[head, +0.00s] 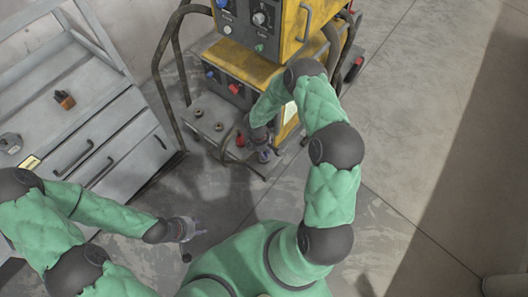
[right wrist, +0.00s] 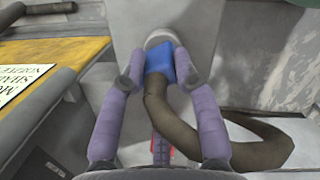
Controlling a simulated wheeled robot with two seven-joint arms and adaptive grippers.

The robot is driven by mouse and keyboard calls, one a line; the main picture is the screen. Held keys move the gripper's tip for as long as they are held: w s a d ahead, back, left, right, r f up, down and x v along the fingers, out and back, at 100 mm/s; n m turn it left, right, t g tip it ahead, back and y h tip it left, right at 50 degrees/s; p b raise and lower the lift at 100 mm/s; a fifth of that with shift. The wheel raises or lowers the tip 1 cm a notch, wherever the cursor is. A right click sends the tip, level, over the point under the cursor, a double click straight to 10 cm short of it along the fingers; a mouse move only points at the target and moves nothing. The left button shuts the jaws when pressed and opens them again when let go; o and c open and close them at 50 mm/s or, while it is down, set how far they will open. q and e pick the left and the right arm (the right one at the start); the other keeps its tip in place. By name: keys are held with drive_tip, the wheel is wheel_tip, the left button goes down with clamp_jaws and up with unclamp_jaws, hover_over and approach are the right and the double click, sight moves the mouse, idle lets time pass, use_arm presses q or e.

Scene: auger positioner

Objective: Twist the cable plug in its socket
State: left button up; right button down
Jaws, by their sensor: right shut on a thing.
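The cable plug (right wrist: 159,61) is blue, with a thick dark cable (right wrist: 178,130) running from it and curving to the right in the right wrist view. Its far end meets a pale round socket (right wrist: 161,38) on a grey panel; how deep it sits is hidden. My right gripper (right wrist: 168,70) is shut on the plug, with one purple finger on each side of it. In the head view my right gripper (head: 264,154) is low at the front of the yellow machine (head: 240,64). My left gripper (head: 190,229) is over the floor, away from the machine; its fingers are too small to read.
The machine has knobs, red and blue connectors and several round sockets on a grey lower shelf (head: 208,122). A grey drawer cabinet (head: 100,135) stands at the left. The floor (head: 420,150) at right is clear.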

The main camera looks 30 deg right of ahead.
drive_tip(key=n, duration=0.2)
drive_tip(key=shift+s+d+n, duration=0.1)
drive_tip(key=shift+n, duration=0.3)
drive_tip(key=shift+n+t, duration=0.3)
drive_tip(key=shift+n, duration=0.8)
drive_tip(key=n, duration=0.2)
drive_tip(key=shift+n+b, duration=0.35)
drive_tip(key=shift+n, duration=0.05)
drive_tip(key=c, duration=0.8)
unclamp_jaws()
drive_tip(key=shift+c, duration=0.2)
drive_tip(key=shift+r, duration=0.1)
drive_tip(key=shift+r, duration=0.25)
wheel_tip(320, 180, up, 11)
drive_tip(key=a, duration=0.1)
drive_tip(key=shift+a, duration=0.4)
